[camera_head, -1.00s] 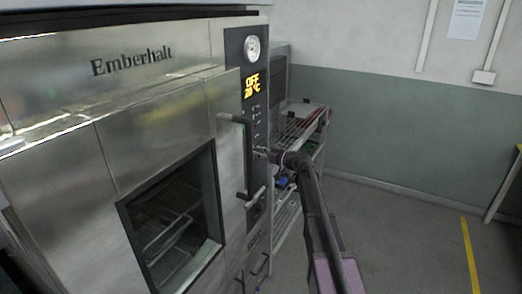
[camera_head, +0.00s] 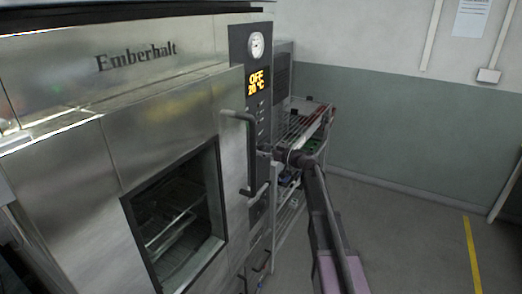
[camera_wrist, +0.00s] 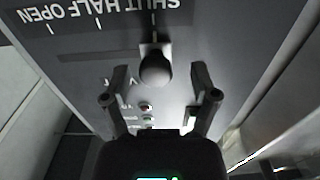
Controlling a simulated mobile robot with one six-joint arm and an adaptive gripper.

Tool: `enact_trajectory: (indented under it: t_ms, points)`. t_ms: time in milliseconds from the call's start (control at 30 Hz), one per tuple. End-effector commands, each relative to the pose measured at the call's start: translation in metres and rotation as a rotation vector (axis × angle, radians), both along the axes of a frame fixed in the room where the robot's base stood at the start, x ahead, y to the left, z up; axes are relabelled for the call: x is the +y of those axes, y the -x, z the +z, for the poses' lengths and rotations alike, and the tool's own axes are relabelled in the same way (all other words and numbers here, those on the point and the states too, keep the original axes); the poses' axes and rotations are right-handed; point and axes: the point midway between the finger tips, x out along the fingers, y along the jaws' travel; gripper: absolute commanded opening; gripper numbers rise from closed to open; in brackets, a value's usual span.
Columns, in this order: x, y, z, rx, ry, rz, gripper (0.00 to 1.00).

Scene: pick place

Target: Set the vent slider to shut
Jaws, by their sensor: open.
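The vent slider's dark round knob (camera_wrist: 155,70) shows in the wrist view, on a stem in a horizontal slot of the grey panel (camera_wrist: 215,28). The panel's labels appear upside down: SHUT at right, HALF in the middle, OPEN at left. The knob lines up with the tick by SHUT, near the slot's right end. My gripper (camera_wrist: 159,82) is open, with one finger on each side of the knob and visible gaps to both. In the head view, my gripper (camera_head: 266,153) is at the oven's control panel (camera_head: 262,95); the knob cannot be made out there.
The oven door handle (camera_head: 250,155) stands out just left of my gripper. A wire rack cart (camera_head: 305,125) stands behind my arm. The floor at right (camera_head: 410,235) is clear.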

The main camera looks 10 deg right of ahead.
Motion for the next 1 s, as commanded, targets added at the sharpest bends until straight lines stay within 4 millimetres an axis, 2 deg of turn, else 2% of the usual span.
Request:
enact_trajectory:
  t_ms: [600, 800, 1000]
  points:
    - [-0.073, 0.054, 0.000, 0.001, 0.001, 0.000, 0.77]
    - [-0.085, 0.062, 0.000, 0.001, 0.001, 0.002, 0.77]
    - [-0.087, 0.064, 0.000, 0.001, 0.001, 0.003, 0.77]
